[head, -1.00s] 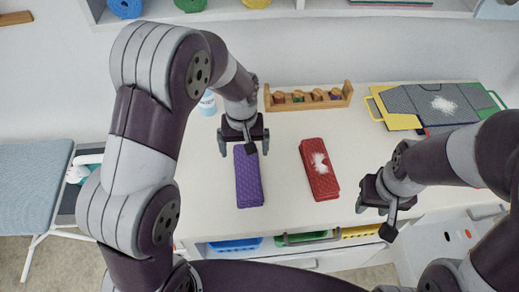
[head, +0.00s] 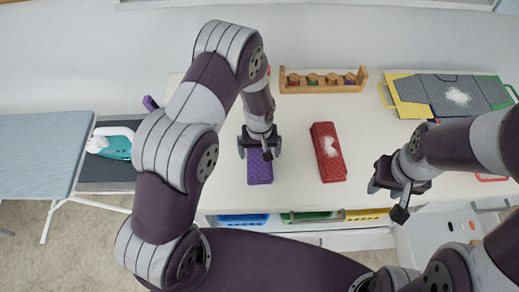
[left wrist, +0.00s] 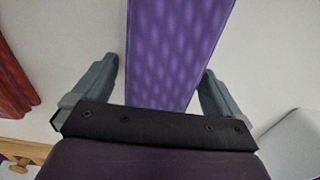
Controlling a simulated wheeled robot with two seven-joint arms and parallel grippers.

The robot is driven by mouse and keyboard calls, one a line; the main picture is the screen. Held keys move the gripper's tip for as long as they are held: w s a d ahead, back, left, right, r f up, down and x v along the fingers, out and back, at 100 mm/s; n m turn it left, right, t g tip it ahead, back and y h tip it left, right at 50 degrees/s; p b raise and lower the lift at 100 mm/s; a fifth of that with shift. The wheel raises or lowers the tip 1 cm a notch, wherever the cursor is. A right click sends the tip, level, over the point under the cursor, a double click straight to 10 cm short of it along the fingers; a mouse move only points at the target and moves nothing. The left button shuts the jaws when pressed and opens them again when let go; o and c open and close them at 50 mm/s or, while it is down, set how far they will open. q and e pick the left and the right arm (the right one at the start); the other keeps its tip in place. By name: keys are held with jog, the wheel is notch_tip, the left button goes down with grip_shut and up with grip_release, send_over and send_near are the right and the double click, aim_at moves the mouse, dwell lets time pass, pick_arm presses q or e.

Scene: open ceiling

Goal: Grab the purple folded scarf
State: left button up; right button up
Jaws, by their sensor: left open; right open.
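The purple folded scarf (head: 259,171) lies flat on the white table, long side pointing toward me. My left gripper (head: 259,151) is open above its far end and hides that end in the head view. In the left wrist view the scarf (left wrist: 177,50) runs between the two open fingers, with a gap on each side. I cannot tell how high the fingers are above the table. My right gripper (head: 388,196) is open and empty, right of the red folded cloth and near the table's front edge.
A red folded cloth (head: 329,160) with a white patch lies right of the scarf. A wooden rack (head: 322,88) stands behind. Dark folding boards with yellow and green parts (head: 420,95) lie at the back right. An ironing board (head: 40,155) and a teal iron (head: 117,147) are at the left.

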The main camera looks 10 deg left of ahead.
pick_arm(q)
jog(key=c, duration=1)
jog(key=shift+o, duration=0.2)
